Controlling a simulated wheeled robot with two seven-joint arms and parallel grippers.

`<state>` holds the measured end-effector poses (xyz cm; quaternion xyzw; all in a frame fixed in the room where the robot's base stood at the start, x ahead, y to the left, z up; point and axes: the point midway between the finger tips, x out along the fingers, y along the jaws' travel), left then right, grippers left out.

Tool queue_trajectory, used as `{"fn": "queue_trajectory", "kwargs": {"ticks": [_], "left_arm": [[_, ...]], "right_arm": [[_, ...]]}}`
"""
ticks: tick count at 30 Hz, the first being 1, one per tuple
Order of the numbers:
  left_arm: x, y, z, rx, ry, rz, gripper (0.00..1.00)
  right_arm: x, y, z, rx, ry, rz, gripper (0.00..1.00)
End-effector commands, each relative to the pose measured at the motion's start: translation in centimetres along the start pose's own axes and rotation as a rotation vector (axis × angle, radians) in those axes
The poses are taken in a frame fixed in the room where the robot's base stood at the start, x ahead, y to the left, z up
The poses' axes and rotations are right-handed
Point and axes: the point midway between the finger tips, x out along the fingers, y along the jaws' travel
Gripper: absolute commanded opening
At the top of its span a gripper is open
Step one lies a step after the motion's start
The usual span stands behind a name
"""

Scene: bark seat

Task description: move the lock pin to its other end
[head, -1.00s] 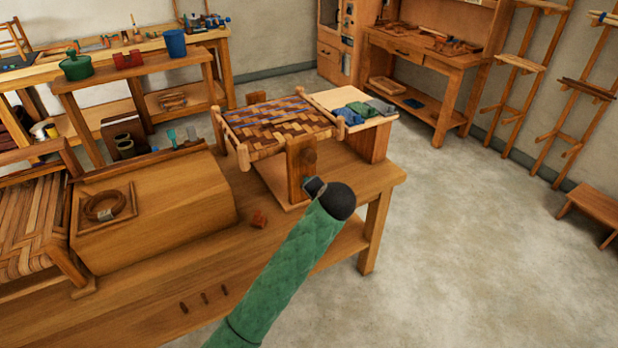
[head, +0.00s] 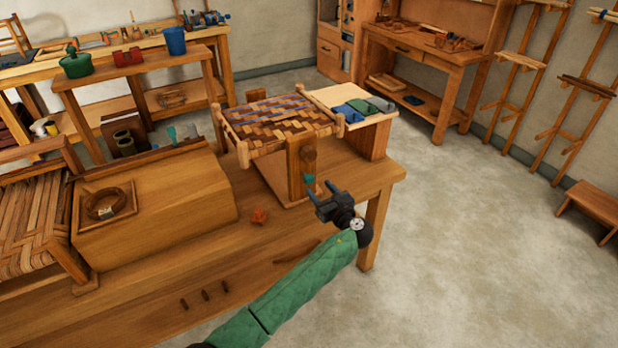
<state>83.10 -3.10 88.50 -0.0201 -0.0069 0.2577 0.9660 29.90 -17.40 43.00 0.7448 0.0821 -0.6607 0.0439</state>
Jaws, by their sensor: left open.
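A woven seat frame (head: 285,122) stands on a wooden stand on the bench. The stand's front post (head: 296,172) carries a round dark wooden knob (head: 308,154). A small teal piece (head: 309,180) shows low on the post; I cannot tell whether it is the lock pin. My left gripper (head: 323,190) is just in front and to the right of the post's lower part, its dark jaws apart and empty. It looks close to the teal piece, but contact cannot be told. My right gripper is not in view.
Folded cloths (head: 352,110) lie behind the seat. Open floor (head: 460,240) is to the right.

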Motion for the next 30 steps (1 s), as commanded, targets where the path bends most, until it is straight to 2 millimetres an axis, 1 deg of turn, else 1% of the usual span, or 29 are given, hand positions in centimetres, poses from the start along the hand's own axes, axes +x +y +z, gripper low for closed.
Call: {"fn": "queue_trajectory", "kwargs": {"ticks": [4, 7, 15, 21, 24, 30], "left_arm": [[0.3, 0.0, 0.1, 0.045, 0.001, 0.001, 0.53], [1.2, 0.0, 0.2, 0.048, 0.001, 0.002, 0.53], [5.1, 0.0, 0.3, 0.045, 0.001, 0.002, 0.53], [7.2, 0.0, 0.1, 0.044, 0.002, 0.002, 0.53], [7.7, 0.1, 0.1, 0.043, 0.003, 0.001, 0.53], [7.8, 0.1, -0.1, 0.043, 0.003, 0.001, 0.53]], "right_arm": [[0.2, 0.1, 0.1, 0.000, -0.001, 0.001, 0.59], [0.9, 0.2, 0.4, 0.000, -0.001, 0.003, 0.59], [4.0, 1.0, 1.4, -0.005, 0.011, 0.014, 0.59], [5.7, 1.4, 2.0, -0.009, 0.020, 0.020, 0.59], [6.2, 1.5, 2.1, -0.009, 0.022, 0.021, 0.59], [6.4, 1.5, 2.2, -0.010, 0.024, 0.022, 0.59]]}}
